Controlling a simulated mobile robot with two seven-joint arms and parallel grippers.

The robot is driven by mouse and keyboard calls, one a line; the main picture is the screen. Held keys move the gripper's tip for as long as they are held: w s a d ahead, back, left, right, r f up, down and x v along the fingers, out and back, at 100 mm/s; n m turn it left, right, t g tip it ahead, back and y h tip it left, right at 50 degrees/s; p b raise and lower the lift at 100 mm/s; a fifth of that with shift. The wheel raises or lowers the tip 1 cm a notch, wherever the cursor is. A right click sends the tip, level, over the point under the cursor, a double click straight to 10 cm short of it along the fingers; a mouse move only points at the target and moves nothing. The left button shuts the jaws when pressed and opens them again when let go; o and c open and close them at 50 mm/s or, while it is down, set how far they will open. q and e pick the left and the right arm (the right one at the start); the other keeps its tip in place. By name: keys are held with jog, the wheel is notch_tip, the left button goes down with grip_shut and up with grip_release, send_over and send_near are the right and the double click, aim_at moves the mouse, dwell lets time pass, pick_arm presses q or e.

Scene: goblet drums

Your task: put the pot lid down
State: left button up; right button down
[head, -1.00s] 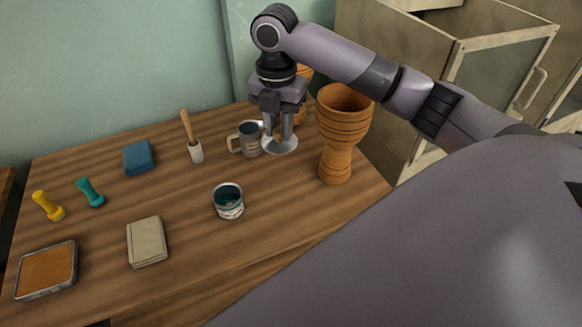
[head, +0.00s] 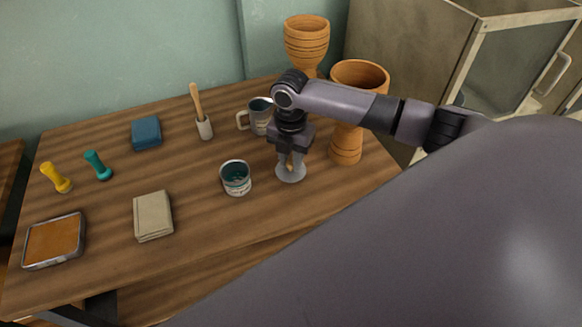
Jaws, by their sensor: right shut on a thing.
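The pot lid (head: 291,174) is a small grey metal disc with a knob, seen in the head view right of the table's middle. My right gripper (head: 290,160) points down and is shut on the lid's knob, which its fingers partly hide. The lid is level and low over the wooden table (head: 190,240); I cannot tell whether it touches the top. My left gripper is not in view.
An open tin (head: 236,180) stands just left of the lid. A grey mug (head: 261,117) is behind it. Goblet drums (head: 346,140) (head: 306,42) stand right and behind. A beige book (head: 153,216) lies left. The front table area is clear.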

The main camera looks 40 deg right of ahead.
aim_at(291, 161)
notch_tip(291, 161, down, 3)
jog(key=shift+f, duration=0.3)
jog(key=shift+f, duration=0.1)
jog(key=c, duration=0.9)
grip_release()
